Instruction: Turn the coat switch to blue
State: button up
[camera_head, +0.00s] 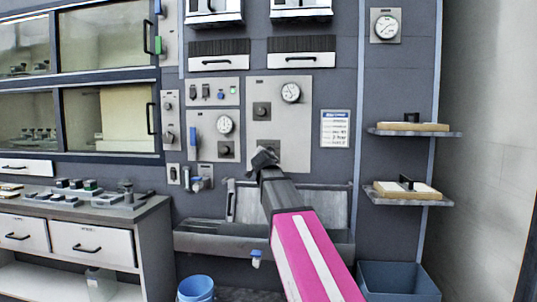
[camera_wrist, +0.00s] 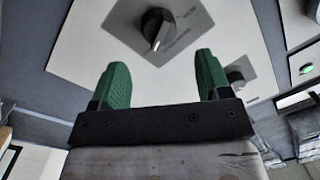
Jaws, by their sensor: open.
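A dark rotary knob (camera_wrist: 158,28) on a grey square plate shows at the top of the wrist view, mounted on a pale panel. Its pointer has a light edge; the lettering beside it is too blurred to read, so I cannot tell whether it is the coat switch or which setting it is at. My gripper (camera_wrist: 160,62) has its two green fingers apart and empty, with the knob ahead of the gap between them, apart from it. In the head view my gripper (camera_head: 263,157) is in front of the lower part of the pale gauge panel (camera_head: 300,130) and hides some of it.
A second knob (camera_wrist: 235,75) sits to the right in the wrist view, near a green button (camera_wrist: 306,69). In the head view, a panel with a gauge (camera_head: 225,124) is on the left. A grey trough (camera_head: 200,240) lies below, and shelves (camera_head: 415,132) stand out at right.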

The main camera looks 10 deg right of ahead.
jog(key=x, duration=0.6)
jog(key=shift+w+d, duration=0.15)
jog(key=shift+w, duration=0.2)
jog(key=c, duration=0.9)
